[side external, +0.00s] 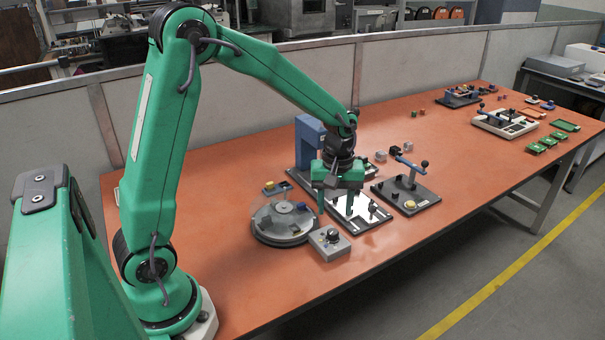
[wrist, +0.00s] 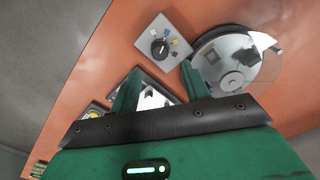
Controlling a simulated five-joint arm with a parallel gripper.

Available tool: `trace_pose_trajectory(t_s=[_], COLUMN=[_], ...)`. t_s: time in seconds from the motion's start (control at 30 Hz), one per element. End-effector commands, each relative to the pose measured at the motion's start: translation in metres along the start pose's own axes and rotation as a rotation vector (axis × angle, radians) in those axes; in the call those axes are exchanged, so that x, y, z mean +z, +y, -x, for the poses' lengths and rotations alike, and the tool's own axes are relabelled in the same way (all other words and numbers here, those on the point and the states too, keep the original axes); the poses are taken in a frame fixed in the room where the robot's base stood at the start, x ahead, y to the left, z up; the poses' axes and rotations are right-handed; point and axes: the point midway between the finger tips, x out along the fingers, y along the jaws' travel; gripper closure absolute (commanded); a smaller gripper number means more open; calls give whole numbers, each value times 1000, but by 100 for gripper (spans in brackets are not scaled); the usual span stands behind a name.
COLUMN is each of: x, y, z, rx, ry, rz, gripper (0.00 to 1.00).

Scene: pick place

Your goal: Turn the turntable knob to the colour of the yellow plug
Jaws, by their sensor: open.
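My gripper (side external: 335,210) points down with its fingers apart, above the lit board behind the knob box. In the wrist view, my open gripper (wrist: 168,64) has nothing between its fingers. The grey knob box (side external: 318,248) stands at the table's front, with a black knob (side external: 332,236) on top. In the wrist view, the knob (wrist: 160,48) has small coloured marks around it, yellow and blue among them; its exact pointing is too small to tell. The round grey turntable (side external: 262,228) is left of the box. A small yellow piece (side external: 296,228) shows on it; I cannot tell whether this is the plug.
A board with a brightly lit white panel (side external: 357,226) lies under my gripper. A lever board (side external: 424,195) stands to its right, and a blue upright (side external: 309,138) rises behind. Green trays (side external: 550,141) lie far right. The orange table is clear at the front right.

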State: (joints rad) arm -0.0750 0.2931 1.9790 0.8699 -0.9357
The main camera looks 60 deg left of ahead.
Motion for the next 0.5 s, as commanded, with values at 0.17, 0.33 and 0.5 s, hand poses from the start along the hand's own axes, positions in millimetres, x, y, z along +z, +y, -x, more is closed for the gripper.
trace_pose_trajectory(t_s=[0.17,0.33,0.5], x=[0,1,1], y=[0,-1,0], z=[-4,-17,-37], rx=[-1,-3,-2], ry=[-1,-2,-2], rz=[-1,-2,-2], gripper=[53,53,53])
